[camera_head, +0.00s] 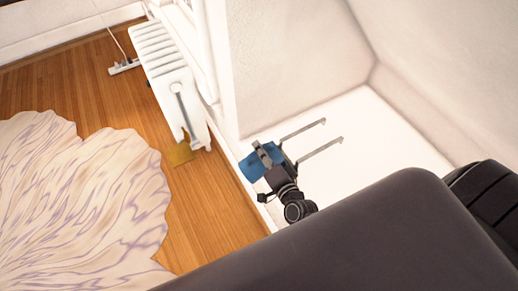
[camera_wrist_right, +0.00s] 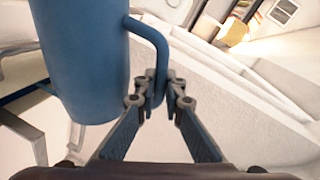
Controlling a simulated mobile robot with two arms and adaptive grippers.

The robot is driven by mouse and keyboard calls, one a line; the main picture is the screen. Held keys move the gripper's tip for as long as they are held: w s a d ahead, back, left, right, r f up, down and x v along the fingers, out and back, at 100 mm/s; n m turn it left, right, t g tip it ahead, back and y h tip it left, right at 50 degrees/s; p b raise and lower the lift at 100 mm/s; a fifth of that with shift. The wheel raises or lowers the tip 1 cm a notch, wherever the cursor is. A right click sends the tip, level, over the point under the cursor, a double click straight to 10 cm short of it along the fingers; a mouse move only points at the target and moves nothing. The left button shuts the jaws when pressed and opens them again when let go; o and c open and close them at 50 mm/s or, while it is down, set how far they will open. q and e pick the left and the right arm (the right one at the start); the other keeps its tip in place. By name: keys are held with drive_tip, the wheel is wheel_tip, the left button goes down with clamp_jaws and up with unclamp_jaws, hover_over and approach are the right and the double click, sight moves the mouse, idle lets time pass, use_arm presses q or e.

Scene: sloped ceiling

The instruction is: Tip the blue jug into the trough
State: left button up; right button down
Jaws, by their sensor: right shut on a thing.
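The blue jug (camera_head: 253,164) is in my right gripper (camera_head: 270,160) in the head view, near the edge between the wood floor and the white surface. In the right wrist view the jug (camera_wrist_right: 82,60) fills the upper left. The fingers of my right gripper (camera_wrist_right: 161,92) are shut on its handle (camera_wrist_right: 158,45). I cannot see inside the jug or tell its exact tilt. No trough can be made out with certainty. My left gripper is not in view.
Two thin grey bars (camera_head: 320,148) reach out over the white surface (camera_head: 365,125) beside the gripper. A pale rug (camera_head: 80,200) covers the wood floor on the left.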

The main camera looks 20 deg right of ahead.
sight(247, 164)
drive_tip(key=shift+w+d+r+m+y, duration=0.15)
drive_tip(key=shift+d+r+m+y, duration=0.15)
drive_tip(key=shift+d+r+m, duration=0.55)
idle(1.0)
drive_tip(key=shift+a+n+p, duration=0.45)
drive_tip(key=shift+p, duration=0.25)
drive_tip(key=a+f+n, duration=0.1)
drive_tip(key=a+f+n+h+b, duration=0.1)
drive_tip(key=a+f+n, duration=0.1)
drive_tip(key=a+f+n+b, duration=0.1)
drive_tip(key=a+n, duration=0.1)
drive_tip(key=shift+s+a+f+t+h, duration=0.2)
drive_tip(key=shift+s+a+t+h, duration=0.05)
drive_tip(key=shift+t+h, duration=0.15)
drive_tip(key=f+n+b, duration=0.1)
drive_tip(key=n, duration=0.1)
drive_tip(key=f+n+b, duration=0.2)
drive_tip(key=f+n+t+h+b, duration=0.1)
drive_tip(key=n+b, duration=0.1)
drive_tip(key=shift+a+f, duration=0.3)
drive_tip(key=shift+a, duration=0.1)
drive_tip(key=shift+d+r+n+p, duration=0.2)
drive_tip(key=shift+r+n+p, duration=0.45)
drive_tip(key=shift+r, duration=0.3)
drive_tip(key=shift+d+r+n+p, duration=0.1)
drive_tip(key=shift+r+n+p, duration=0.15)
drive_tip(key=shift+r+p, duration=0.25)
